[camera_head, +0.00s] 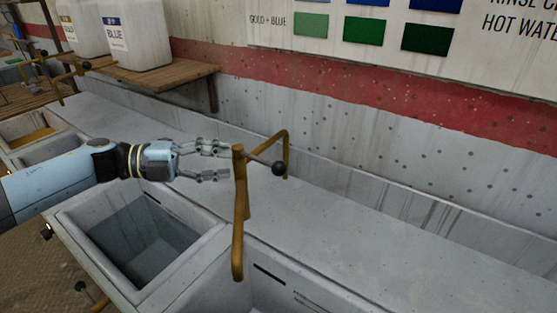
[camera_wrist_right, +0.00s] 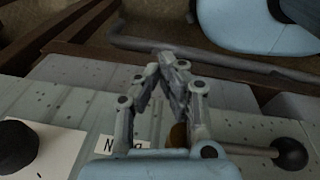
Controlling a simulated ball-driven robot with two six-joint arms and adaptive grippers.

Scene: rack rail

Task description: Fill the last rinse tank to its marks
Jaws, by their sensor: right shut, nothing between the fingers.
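A brass tap (camera_head: 240,190) with a black-ball lever (camera_head: 262,162) stands over the trough, its spout pointing down above a pale tank (camera_head: 285,285) cut by the bottom edge. Dark marks show on that tank's inner wall; its floor and any water are hidden. Left of it is a square tank (camera_head: 208,225) holding grey water. My left gripper (camera_head: 227,161) is open, its fingertips just left of the tap's upright; whether they touch is unclear. My right gripper (camera_wrist_right: 172,62) is shut and empty in the right wrist view, with a black-ball lever (camera_wrist_right: 290,154) behind it.
Blue and gold jugs (camera_head: 138,35) stand on a wooden shelf (camera_head: 170,78). Another brass tap (camera_head: 58,78) and further tanks lie at far left. A bare grey ledge (camera_head: 380,225) runs right along the wall. A black knob (camera_wrist_right: 16,146) and partly hidden label (camera_wrist_right: 120,142) show in the wrist view.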

